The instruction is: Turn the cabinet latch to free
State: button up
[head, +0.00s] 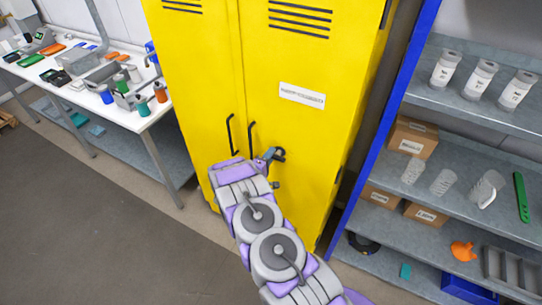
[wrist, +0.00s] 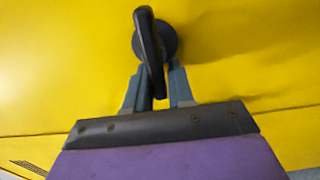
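The cabinet latch (wrist: 152,45) is a black lever on a round black base on the yellow cabinet door. In the wrist view the lever points toward me, leaning slightly left at its far end. My gripper (wrist: 156,80) has its two blue-grey fingers on either side of the lever's near end. The fingers stand apart, with small gaps visible beside the lever, so they look open around it. In the head view my gripper (head: 270,160) is at the right door, just below the black handles, and the arm partly hides the latch area.
A blue-framed shelf (head: 470,175) with bottles and boxes stands close on the right. A cluttered white workbench (head: 140,125) is on the left. Grey floor is clear at lower left.

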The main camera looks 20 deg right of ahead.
jog(key=shift+o, duration=1.4)
jog(key=shift+w+a+f, duration=0.15)
jog(key=shift+w+f, duration=0.05)
jog(key=shift+w, duration=0.05)
jog(key=shift+s+r, duration=0.1)
jog(key=shift+s, duration=0.1)
jog(key=b+v, duration=0.1)
jog(key=v, duration=1.6)
jog(key=shift+s+a, duration=0.1)
jog(key=shift+a, duration=0.15)
